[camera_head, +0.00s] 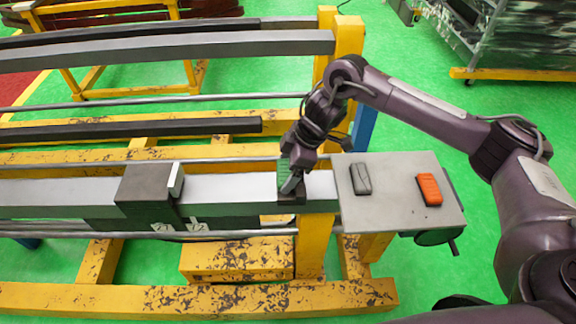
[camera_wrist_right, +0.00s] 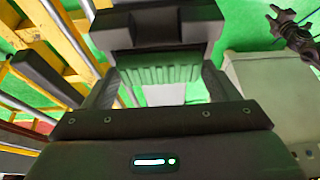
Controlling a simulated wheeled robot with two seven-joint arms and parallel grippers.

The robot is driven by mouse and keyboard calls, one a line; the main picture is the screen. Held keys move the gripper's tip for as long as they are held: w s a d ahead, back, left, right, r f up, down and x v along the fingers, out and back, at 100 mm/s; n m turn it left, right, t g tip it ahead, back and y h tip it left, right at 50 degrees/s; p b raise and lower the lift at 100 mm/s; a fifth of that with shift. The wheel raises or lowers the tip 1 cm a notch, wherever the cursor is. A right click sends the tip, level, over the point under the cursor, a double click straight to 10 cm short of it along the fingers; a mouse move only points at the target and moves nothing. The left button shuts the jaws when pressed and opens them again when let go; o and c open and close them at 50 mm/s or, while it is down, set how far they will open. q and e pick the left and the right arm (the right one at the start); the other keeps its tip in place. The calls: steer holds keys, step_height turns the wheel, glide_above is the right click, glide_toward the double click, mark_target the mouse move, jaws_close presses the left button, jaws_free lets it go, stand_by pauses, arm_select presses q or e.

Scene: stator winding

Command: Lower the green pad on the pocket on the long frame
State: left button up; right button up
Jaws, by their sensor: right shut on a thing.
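The green pad (camera_head: 284,166) is at my right gripper (camera_head: 290,189) in the head view, over the right end of the long frame's grey beam (camera_head: 240,188). My right gripper is shut on the pad. The ridged green pad also shows between the jaws in the right wrist view (camera_wrist_right: 160,75). The gripper hides the pocket and the pad's underside, so I cannot tell whether they touch. A dark claw-like part at the upper right of the wrist view looks like my left gripper (camera_wrist_right: 285,20), too small to read.
A grey plate (camera_head: 392,222) right of the beam carries a grey block (camera_head: 360,179) and an orange block (camera_head: 429,189). A dark block (camera_head: 146,190) straddles the beam to the left. Yellow posts (camera_head: 313,246) and thin rails flank the gripper.

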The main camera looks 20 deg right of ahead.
steer(key=shift+f, duration=0.15)
steer(key=shift+f+b, duration=0.35)
steer(key=shift+f, duration=0.3)
steer(key=shift+s, duration=0.15)
